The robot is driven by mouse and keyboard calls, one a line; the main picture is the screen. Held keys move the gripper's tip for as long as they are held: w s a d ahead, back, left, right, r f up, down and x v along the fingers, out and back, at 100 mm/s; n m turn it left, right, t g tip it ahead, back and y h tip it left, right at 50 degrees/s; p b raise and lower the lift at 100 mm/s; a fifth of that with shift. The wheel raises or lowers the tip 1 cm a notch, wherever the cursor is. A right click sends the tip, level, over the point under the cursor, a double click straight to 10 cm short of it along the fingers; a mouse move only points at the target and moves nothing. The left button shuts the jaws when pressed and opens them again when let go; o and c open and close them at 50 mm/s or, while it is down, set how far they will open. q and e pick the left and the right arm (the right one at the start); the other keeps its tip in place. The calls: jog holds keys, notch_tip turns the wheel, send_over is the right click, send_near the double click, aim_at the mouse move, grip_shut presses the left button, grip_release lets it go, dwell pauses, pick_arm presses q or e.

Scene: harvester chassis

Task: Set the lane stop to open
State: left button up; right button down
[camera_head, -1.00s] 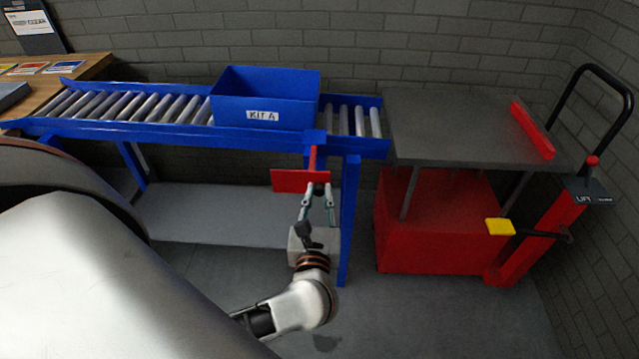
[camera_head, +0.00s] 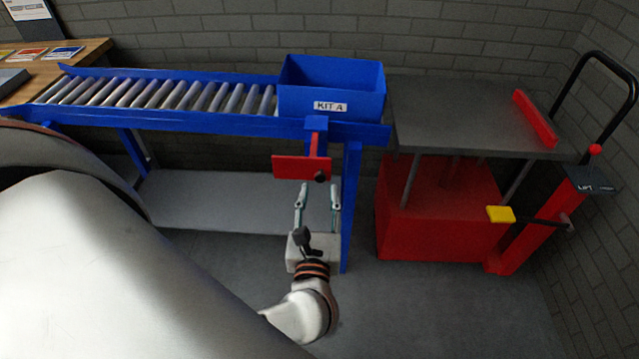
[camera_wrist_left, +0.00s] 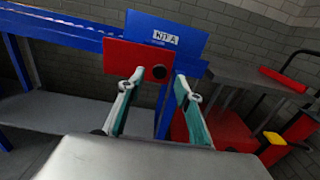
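The lane stop has a red plate (camera_head: 302,168) with a red arm and a dark round knob (camera_head: 320,177), mounted on a blue block at the front rail of the roller conveyor (camera_head: 170,118). The red plate also shows in the left wrist view (camera_wrist_left: 128,60), with its knob (camera_wrist_left: 159,72). My left gripper (camera_head: 317,190) is open and empty, its fingers apart just below and in front of the plate. The blue KIT A bin (camera_head: 355,104) sits at the conveyor's right end, behind the lane stop. My right gripper does not show.
A red lift cart (camera_head: 440,215) with a grey top (camera_head: 460,120) stands right of the conveyor, with a yellow pedal or handle end (camera_head: 500,214). A blue conveyor leg (camera_head: 350,210) is close right of my gripper. A wooden table (camera_head: 60,62) is at far left.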

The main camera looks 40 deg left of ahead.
pick_arm(q)
jog(key=v, duration=0.7)
jog(key=shift+s+d, duration=0.15)
jog(key=shift+s, duration=0.05)
